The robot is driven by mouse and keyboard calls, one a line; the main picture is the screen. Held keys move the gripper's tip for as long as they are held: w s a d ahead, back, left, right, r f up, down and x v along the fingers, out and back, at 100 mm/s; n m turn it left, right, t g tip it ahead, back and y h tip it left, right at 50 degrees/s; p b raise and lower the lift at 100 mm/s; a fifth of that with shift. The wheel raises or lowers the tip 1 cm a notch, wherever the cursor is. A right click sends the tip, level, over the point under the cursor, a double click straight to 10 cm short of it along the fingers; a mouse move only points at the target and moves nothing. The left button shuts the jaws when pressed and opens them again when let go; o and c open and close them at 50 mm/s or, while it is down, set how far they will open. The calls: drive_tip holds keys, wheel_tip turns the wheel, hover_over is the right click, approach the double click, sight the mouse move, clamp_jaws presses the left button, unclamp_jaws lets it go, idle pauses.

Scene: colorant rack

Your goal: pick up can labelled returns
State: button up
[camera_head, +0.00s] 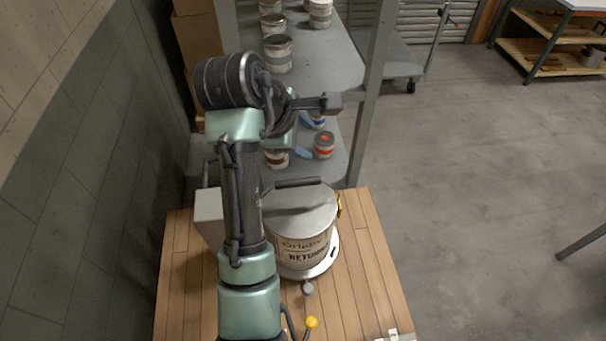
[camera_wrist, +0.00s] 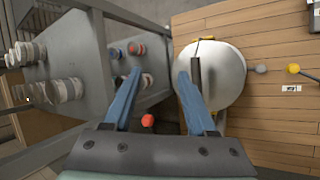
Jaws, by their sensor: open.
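My arm hides the can's left side.
A grey rack (camera_head: 335,70) with several small cans stands behind the wooden top (camera_head: 370,270). A small red-marked can (camera_head: 324,152) sits on its lower shelf near my fingers. A yellow-knobbed lever (camera_head: 312,322) is in front. A wall is at left; open floor (camera_head: 480,190) is at right.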

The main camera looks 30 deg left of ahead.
sight(306, 179)
drive_tip(key=f+n+g, duration=0.1)
drive_tip(key=f, duration=0.1)
drive_tip(key=s+f+n+h+b, duration=0.1)
drive_tip(key=f, duration=0.2)
drive_tip(key=f+n+g, duration=0.1)
drive_tip(key=f, duration=0.2)
drive_tip(key=shift+s+d+f+g+h+b, duration=0.1)
drive_tip(key=shift+s+d+g+h+b, duration=0.2)
drive_tip(key=shift+s+b, duration=0.1)
drive_tip(key=shift+p+x, duration=1.05)
drive_tip(key=shift+x, duration=2)
drive_tip(key=shift+s+a, duration=0.15)
drive_tip(key=shift+s, duration=0.1)
drive_tip(key=shift+c, duration=0.2)
clamp_jaws()
drive_tip(key=shift+w, duration=0.1)
